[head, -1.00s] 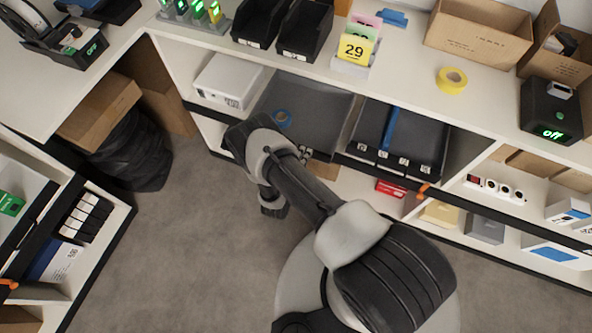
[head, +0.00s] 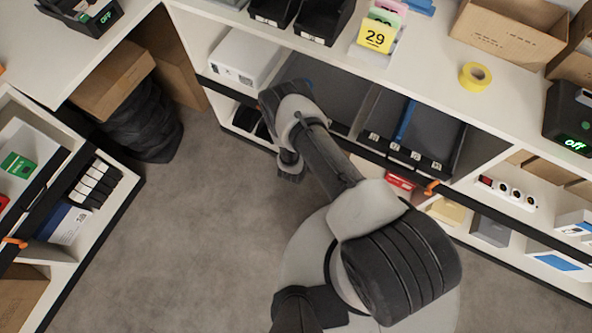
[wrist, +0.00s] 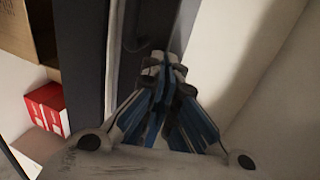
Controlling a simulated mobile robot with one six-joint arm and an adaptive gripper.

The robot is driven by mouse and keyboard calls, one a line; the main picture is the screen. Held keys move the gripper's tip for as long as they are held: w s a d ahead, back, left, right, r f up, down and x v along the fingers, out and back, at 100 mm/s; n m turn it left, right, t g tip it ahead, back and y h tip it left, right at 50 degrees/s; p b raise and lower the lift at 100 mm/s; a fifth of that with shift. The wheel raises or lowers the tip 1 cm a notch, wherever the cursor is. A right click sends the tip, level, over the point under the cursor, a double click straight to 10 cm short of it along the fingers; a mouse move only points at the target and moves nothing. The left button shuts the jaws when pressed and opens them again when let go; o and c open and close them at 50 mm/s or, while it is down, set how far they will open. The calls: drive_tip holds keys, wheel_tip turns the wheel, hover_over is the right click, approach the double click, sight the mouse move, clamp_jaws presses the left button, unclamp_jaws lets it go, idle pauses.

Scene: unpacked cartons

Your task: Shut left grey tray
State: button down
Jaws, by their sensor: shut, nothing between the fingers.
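The left grey tray (head: 343,88) sits under the counter, on the upper shelf level, in the head view. My arm crosses in front of it and hides its left part and most of its front edge. I cannot tell how far it sticks out. My gripper (head: 290,176) hangs low in front of the shelf, below and left of the tray. In the wrist view my gripper (wrist: 165,62) is shut and empty, its blue-sided fingers together. Its tips are close to a dark grey panel; I cannot tell whether they touch.
A second grey tray (head: 428,137) with a blue divider stands to the right. A white box (head: 245,58) stands to the left. A red box (head: 400,180) lies on the lower shelf. The left shelf unit (head: 100,215) borders the clear floor (head: 190,240).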

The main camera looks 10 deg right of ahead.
drive_tip(key=f+p+v, duration=0.1)
drive_tip(key=p+v, duration=0.2)
drive_tip(key=v, duration=1.1)
drive_tip(key=w+d+r+m+g+h, duration=0.2)
drive_tip(key=r+m, duration=0.4)
drive_tip(key=r, duration=0.3)
drive_tip(key=w+d+r+m+g+h, duration=0.1)
drive_tip(key=w+r+m+g+h, duration=0.15)
drive_tip(key=r+m, duration=0.45)
drive_tip(key=s+d+r+m+g+y, duration=0.1)
drive_tip(key=s+d+r+m+g, duration=0.15)
drive_tip(key=r+m, duration=0.4)
drive_tip(key=s+d+r+m+g, duration=0.1)
drive_tip(key=d+r+m+g, duration=0.2)
drive_tip(key=r, duration=0.7)
drive_tip(key=s+d+r+m+g+y, duration=0.2)
drive_tip(key=s+r+m+y, duration=0.3)
drive_tip(key=s+r+m, duration=0.6)
drive_tip(key=s+a+r+m+t+y, duration=0.5)
drive_tip(key=s+r+m, duration=0.4)
drive_tip(key=m, duration=0.4)
drive_tip(key=shift+s+a+y, duration=0.55)
drive_tip(key=shift+a+y, duration=0.3)
drive_tip(key=shift+y, duration=0.2)
drive_tip(key=c, duration=2.3)
unclamp_jaws()
